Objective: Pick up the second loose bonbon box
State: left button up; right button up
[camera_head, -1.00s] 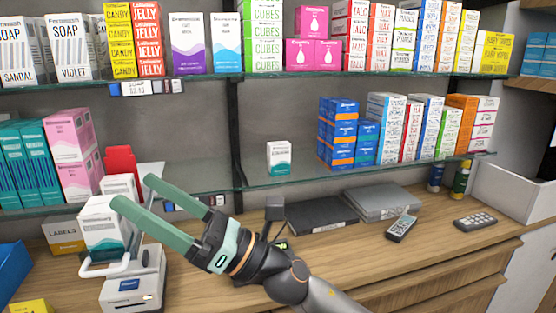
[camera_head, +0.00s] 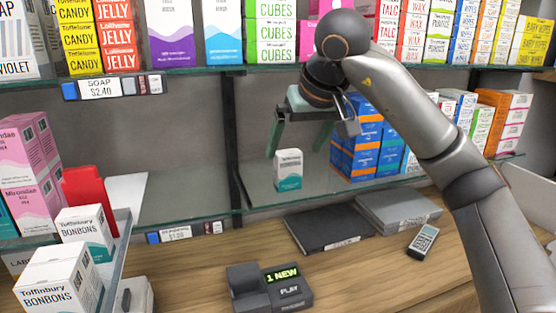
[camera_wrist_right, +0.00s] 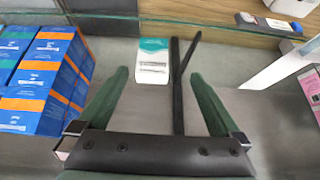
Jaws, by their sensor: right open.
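A loose white and teal bonbon box (camera_head: 288,170) stands upright on the lower glass shelf (camera_head: 200,218). My right gripper (camera_head: 297,148) is open above and around the top of this box, fingers pointing down. In the right wrist view the box (camera_wrist_right: 153,62) lies between and just beyond the open fingertips (camera_wrist_right: 158,76); no contact shows. Two more Toffinbury Bonbons boxes, a nearer one (camera_head: 58,278) and a farther one (camera_head: 85,228), stand at the lower left by a pale panel (camera_head: 122,240). My left gripper is not in view.
Blue and orange boxes (camera_head: 360,145) stand close right of the gripper. A dark shelf upright (camera_head: 229,150) is to its left. The upper glass shelf (camera_head: 190,72) is stocked. An answering machine (camera_head: 270,288), a dark flat box (camera_head: 328,226) and a handset (camera_head: 423,241) lie on the counter.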

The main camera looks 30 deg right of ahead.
aim_at(288, 173)
jog(key=shift+h, duration=0.3)
jog(key=x, duration=0.3)
jog(key=d+x, duration=0.1)
jog(key=x, duration=0.1)
jog(key=shift+w+d+f, duration=0.1)
jog(key=shift+w+f, duration=0.1)
jog(key=shift+f, duration=0.05)
jog(key=shift+x, duration=3)
jog(key=shift+w, duration=0.15)
jog(key=shift+c, duration=0.4)
jog(key=c, duration=1.3)
jog(key=shift+r, duration=0.1)
